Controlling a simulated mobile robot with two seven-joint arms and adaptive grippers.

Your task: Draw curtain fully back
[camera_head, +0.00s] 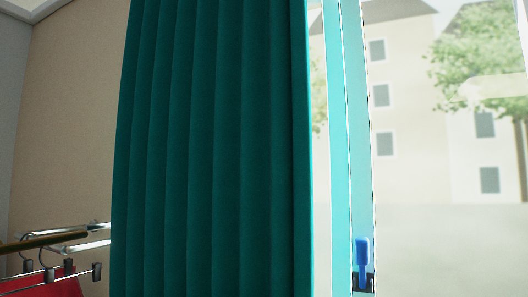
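The dark teal curtain (215,150) hangs in vertical folds through the middle of the head view. Its right edge hangs just left of the light turquoise window frame (340,150). The curtain's top and bottom are cut off by the picture, so its rail and hem are hidden. The window glass (430,220) to the right of the frame is uncovered. Neither of my grippers shows in this view.
A blue upright handle (364,262) with a dark base sits low on the window frame. At the lower left, metal rails (70,246) and a hanger with dark clips carry a red garment (45,284) near the curtain's left edge. A beige wall (75,120) stands behind.

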